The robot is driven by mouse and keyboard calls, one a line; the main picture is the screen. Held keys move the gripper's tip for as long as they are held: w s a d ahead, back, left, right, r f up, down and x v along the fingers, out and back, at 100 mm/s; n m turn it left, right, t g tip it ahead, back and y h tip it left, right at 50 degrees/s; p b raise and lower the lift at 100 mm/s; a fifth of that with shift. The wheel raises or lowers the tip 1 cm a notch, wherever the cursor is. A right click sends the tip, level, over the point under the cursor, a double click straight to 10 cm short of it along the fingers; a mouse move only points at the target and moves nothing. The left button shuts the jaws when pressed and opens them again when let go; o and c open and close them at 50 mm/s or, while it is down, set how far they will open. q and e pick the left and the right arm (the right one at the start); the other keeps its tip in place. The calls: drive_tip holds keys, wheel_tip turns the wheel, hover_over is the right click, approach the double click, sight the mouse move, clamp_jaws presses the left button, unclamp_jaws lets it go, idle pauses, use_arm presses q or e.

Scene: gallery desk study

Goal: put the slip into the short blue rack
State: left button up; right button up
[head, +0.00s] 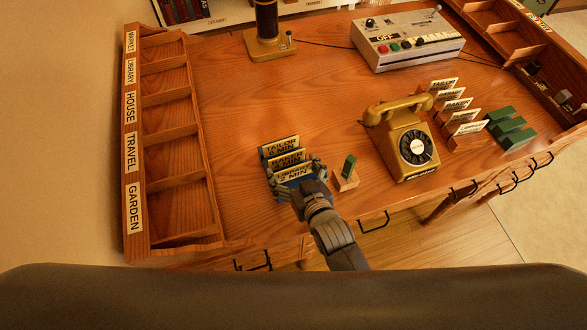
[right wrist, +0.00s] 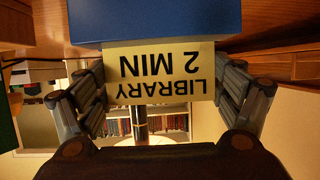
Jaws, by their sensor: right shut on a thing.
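The cream slip (right wrist: 160,72) reads LIBRARY 2 MIN and appears upside down in the right wrist view. It also shows in the head view (head: 294,177). My right gripper (right wrist: 162,88) is shut on it, one finger at each side edge. The short blue rack (right wrist: 155,20) lies right at the slip's lower edge. Behind the slip stand a BAKER slip (head: 287,159) and a TAILOR slip (head: 281,147), upright in a row. The slip's bottom edge meets the blue rack; I cannot tell how deep it sits. My left gripper is not in view.
A small wooden block with a green piece (head: 349,166) stands just right of my right gripper. A gold telephone (head: 404,140) is farther right. A wooden compartment rack (head: 170,145) lines the left side. Bare desk (head: 235,110) lies behind the slips.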

drive_tip(key=shift+f, duration=0.35)
drive_tip(key=o, duration=0.8)
drive_tip(key=shift+r, duration=0.15)
drive_tip(key=shift+r, duration=0.35)
drive_tip(key=v, duration=1.2)
drive_tip(key=shift+r+b, duration=0.1)
drive_tip(key=shift+b, duration=0.3)
drive_tip(key=shift+d, duration=0.1)
